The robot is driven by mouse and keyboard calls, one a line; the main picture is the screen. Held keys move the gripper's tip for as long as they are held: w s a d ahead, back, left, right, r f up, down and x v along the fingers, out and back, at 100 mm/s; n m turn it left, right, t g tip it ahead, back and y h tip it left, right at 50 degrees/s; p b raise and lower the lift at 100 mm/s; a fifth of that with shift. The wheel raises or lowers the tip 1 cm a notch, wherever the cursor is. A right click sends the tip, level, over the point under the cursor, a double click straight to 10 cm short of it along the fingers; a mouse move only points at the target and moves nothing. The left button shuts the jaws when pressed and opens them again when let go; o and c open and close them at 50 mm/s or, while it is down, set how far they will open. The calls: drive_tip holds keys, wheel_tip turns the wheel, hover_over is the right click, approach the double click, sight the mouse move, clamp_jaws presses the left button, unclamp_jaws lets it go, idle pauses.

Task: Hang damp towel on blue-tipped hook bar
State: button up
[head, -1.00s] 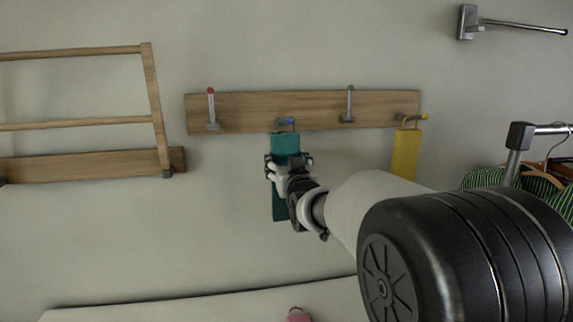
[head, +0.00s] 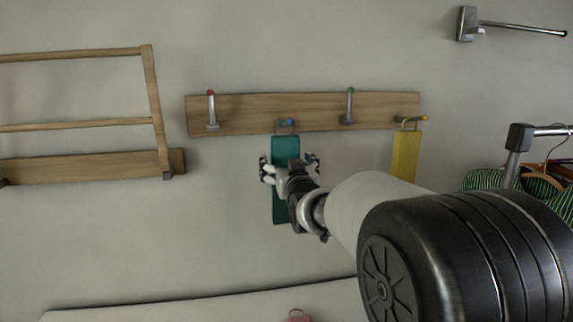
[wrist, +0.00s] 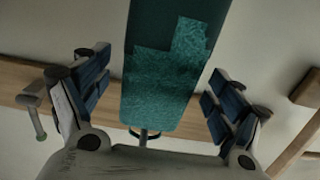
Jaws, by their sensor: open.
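The teal towel (head: 285,210) hangs by a loop at its top from the blue-tipped hook (head: 288,122) on the wooden hook bar (head: 250,112). It hangs straight down against the wall. My gripper (head: 289,168) is open, with one finger on each side of the towel. In the wrist view the towel (wrist: 165,90) lies between the spread fingers, with gaps on both sides, and shows a patch of different shade. Its loop (wrist: 145,134) shows at the near end. The middle of the towel is partly hidden by my gripper in the head view.
A yellow towel (head: 406,155) hangs from the yellow-tipped hook (head: 424,118). The red-tipped hook (head: 211,108) and green-tipped hook (head: 349,106) are empty. A wooden rack (head: 156,105) is at left. A metal bar (head: 520,26) and striped clothes (head: 490,180) are at right.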

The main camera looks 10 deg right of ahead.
drive_tip(key=s, duration=1.2)
drive_tip(key=s+f+g, duration=0.4)
drive_tip(key=s+f, duration=0.2)
drive_tip(key=s, duration=0.6)
drive_tip(key=s+f+g, duration=0.5)
drive_tip(key=s+f, duration=0.1)
drive_tip(key=s, duration=0.6)
drive_tip(key=s+f+g, duration=0.4)
drive_tip(key=s+f, duration=0.1)
drive_tip(key=s, duration=0.7)
drive_tip(key=shift+f, duration=0.4)
drive_tip(key=shift+s, duration=0.1)
